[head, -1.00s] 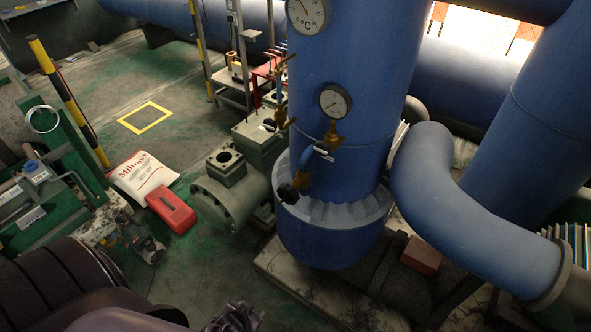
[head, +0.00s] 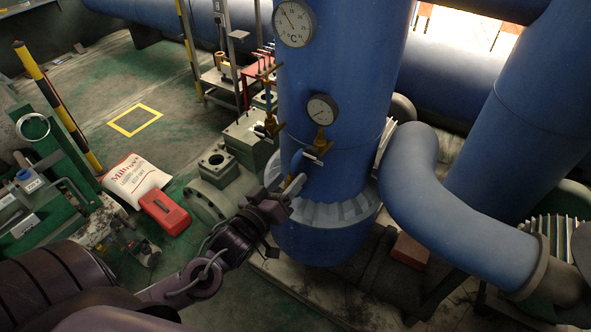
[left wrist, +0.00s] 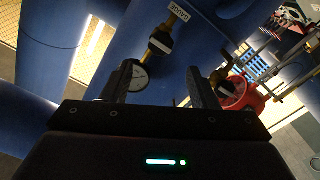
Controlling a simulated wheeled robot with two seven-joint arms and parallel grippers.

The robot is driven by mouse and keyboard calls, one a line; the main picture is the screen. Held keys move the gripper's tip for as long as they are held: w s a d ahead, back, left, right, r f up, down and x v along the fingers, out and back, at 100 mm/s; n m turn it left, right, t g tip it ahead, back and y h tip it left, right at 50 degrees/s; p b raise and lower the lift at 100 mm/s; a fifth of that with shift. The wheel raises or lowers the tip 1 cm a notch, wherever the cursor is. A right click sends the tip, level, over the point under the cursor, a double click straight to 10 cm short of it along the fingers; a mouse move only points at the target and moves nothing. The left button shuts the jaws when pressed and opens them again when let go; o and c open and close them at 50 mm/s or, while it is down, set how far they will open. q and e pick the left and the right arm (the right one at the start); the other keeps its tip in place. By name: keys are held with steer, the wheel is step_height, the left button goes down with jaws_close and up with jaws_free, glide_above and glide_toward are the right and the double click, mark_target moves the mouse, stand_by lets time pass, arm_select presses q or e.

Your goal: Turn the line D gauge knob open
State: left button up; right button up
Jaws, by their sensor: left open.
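My left gripper (head: 283,207) is open, in front of the blue vessel (head: 340,70) at the height of its lower brass fitting (head: 294,184). The black knob at that fitting is hidden behind the gripper in the head view. In the left wrist view my left gripper (left wrist: 162,90) has its two fingers apart. A round gauge (left wrist: 138,76) shows behind the left finger. I cannot tell which knob is line D's. My right gripper is not in view.
A dial gauge (head: 322,110) and a valve with a silver handle (head: 316,157) sit above the gripper. A red handwheel (left wrist: 240,96) is close to the right finger in the wrist view. A curved blue pipe (head: 420,190) blocks the right side.

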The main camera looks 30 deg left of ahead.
mark_target(310, 156)
arm_select(q)
steer(key=w+b, duration=0.1)
steer(key=w, duration=0.2)
steer(key=w+b, duration=0.2)
steer(key=w, duration=0.1)
steer(key=w+b, duration=0.2)
steer(key=w, duration=0.1)
steer(key=shift+d+f, duration=0.15)
steer(key=shift+d, duration=0.2)
steer(key=shift+c, duration=0.9)
steer(key=c, duration=0.8)
steer(key=shift+r+n+p, duration=0.25)
steer(key=shift+n+p, duration=0.75)
steer(key=shift+p, duration=0.15)
steer(key=shift+n+p, duration=0.5)
steer(key=shift+n, duration=0.3)
steer(key=shift+f+n, duration=0.15)
steer(key=shift+n, duration=0.25)
